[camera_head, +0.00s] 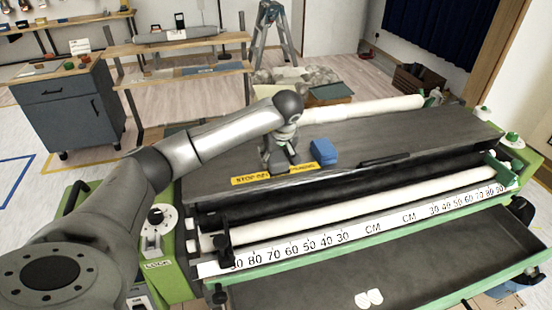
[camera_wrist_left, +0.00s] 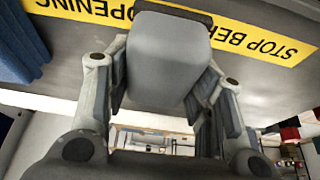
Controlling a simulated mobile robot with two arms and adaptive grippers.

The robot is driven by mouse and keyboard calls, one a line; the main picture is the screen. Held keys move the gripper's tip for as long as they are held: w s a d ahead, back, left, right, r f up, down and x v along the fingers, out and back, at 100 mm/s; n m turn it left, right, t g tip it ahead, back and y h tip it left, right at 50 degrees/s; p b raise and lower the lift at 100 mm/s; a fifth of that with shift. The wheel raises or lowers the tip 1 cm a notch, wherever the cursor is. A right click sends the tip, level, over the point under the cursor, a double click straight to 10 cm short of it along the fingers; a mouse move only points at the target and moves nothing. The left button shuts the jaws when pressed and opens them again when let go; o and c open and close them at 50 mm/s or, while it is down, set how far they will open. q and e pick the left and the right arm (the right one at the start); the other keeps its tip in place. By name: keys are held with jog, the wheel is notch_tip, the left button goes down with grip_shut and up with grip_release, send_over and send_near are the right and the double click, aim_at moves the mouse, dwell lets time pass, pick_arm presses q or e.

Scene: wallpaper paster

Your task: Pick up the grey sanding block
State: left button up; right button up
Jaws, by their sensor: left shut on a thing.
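The grey sanding block (camera_wrist_left: 168,55) shows large in the left wrist view, a rounded grey piece between the two fingers of my left gripper (camera_wrist_left: 163,78). The gripper is shut on it. In the head view my left gripper (camera_head: 279,158) points down over the dark top of the pasting machine (camera_head: 400,137), by the yellow warning label (camera_head: 250,179). The block is mostly hidden there by the gripper. I cannot tell whether it touches the surface. My right gripper is in neither view.
A blue block (camera_head: 323,152) sits on the machine top just right of the gripper; its blue also shows in the wrist view (camera_wrist_left: 14,45). White rollers (camera_head: 360,198) and a ruler strip run along the front. A stepladder (camera_head: 273,30) stands behind. The right machine top is mostly clear.

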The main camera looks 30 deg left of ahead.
aim_at(276, 154)
pick_arm(q)
jog(key=shift+r, duration=0.1)
jog(key=shift+r+b, duration=0.35)
jog(key=shift+r, duration=0.05)
notch_tip(276, 154, up, 2)
jog(key=shift+w+r+b, duration=0.1)
jog(key=shift+b, duration=0.45)
jog(key=s+d+r+b, duration=0.1)
jog(key=s+d+r, duration=0.7)
jog(key=d+r, duration=0.2)
jog(key=shift+s+d, duration=0.2)
jog(key=shift+d, duration=0.45)
